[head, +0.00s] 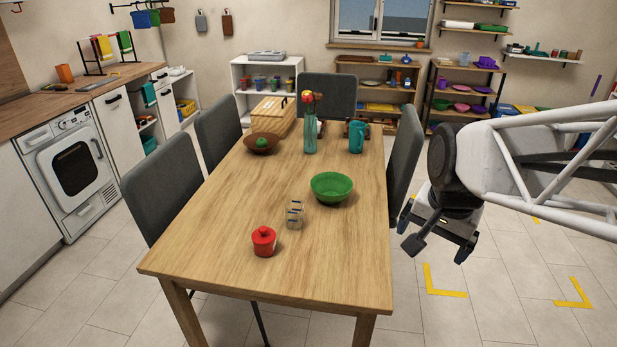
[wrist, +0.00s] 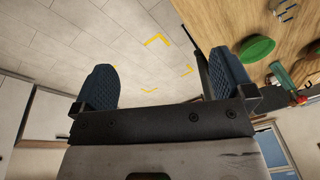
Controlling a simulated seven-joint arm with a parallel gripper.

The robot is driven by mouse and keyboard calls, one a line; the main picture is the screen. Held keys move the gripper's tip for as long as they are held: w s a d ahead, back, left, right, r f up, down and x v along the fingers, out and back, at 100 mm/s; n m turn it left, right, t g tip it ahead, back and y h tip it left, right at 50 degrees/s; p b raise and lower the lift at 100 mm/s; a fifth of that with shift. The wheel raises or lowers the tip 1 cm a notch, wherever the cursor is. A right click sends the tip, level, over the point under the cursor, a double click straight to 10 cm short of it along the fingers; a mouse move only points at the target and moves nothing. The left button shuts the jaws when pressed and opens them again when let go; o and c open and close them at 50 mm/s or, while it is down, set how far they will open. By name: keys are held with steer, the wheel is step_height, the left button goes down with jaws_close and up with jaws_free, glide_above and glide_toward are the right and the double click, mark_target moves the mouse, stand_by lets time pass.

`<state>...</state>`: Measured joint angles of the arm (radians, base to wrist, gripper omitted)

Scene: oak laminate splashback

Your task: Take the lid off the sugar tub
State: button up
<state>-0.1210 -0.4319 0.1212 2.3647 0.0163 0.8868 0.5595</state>
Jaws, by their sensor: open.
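A small red tub (head: 264,244) with a knobbed red lid (head: 263,233) stands upright near the front of the wooden table (head: 220,230). It looks like the sugar tub, and the lid sits on it. My gripper (head: 434,247) is open and empty, off the table's right side, well apart from the tub. In the wrist view my gripper (wrist: 165,90) has its two dark fingers spread wide over the floor, with nothing between them. The red tub does not show in the wrist view.
Behind the tub are a small clear holder (head: 295,214) and a green bowl (head: 332,187). Farther back stand a teal bottle (head: 309,135), a teal mug (head: 357,136), a brown bowl (head: 261,143) and a wooden box (head: 273,116). A grey chair (head: 403,150) stands between my gripper and the table's far right side.

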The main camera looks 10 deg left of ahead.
steer(key=w+a+f+m, duration=0.3)
steer(key=w+a+m, duration=0.2)
steer(key=w+a, duration=0.5)
steer(key=m+g, duration=0.2)
steer(key=m, duration=1)
glide_above(264, 229)
steer(key=shift+y, duration=0.4)
steer(key=f, duration=1.9)
steer(key=shift+s+d+f, duration=0.15)
steer(key=shift+d, duration=0.15)
steer(key=shift+a+f, duration=0.1)
steer(key=shift+f, duration=1.15)
steer(key=shift+f, duration=0.15)
